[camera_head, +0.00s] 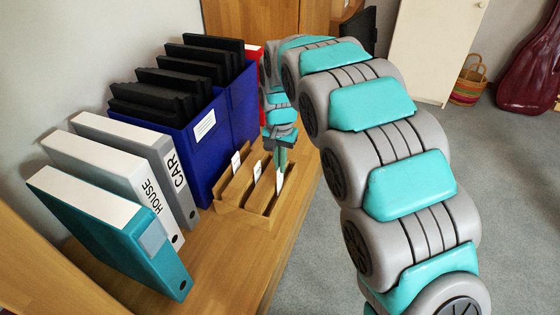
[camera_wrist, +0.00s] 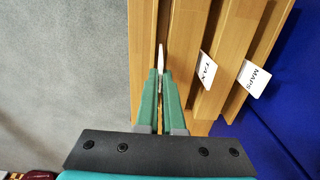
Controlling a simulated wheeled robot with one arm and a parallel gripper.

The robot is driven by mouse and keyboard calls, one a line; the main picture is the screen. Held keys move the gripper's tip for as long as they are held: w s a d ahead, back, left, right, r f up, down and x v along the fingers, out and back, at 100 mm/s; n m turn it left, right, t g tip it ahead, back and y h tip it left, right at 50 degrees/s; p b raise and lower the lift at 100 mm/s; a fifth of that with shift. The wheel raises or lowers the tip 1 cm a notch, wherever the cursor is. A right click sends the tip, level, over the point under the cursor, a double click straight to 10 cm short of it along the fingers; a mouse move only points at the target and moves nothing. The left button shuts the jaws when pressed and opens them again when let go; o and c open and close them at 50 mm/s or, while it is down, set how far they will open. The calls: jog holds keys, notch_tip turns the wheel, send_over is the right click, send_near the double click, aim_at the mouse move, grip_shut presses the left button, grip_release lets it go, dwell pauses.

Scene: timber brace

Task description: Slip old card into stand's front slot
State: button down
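The wooden stand (camera_head: 229,214) has parallel slots and sits on the wooden surface; it also fills the upper middle of the wrist view (camera_wrist: 184,45). My gripper (camera_wrist: 161,72) points down at the stand's front slot, the leftmost one in the wrist view. Its green fingers are closed on a thin white card (camera_wrist: 161,54), seen edge-on; the card also shows in the head view (camera_head: 279,182). The card is lined up along the front slot, with its lower end at the slot. I cannot tell how deep it sits. Its face is not readable.
A TAX card (camera_wrist: 207,68) and a MAPS card (camera_wrist: 253,79) stand in the other slots. A blue box (camera_head: 205,150) with black folders is behind the stand. HOUSE (camera_head: 130,180) and CAR (camera_head: 165,155) binders stand left. Open floor lies right.

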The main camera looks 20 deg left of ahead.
jog(key=shift+f, duration=1.2)
jog(key=shift+c, duration=2.4)
grip_release()
jog(key=shift+r, duration=0.1)
jog(key=shift+r+p, duration=0.9)
jog(key=shift+r, duration=3)
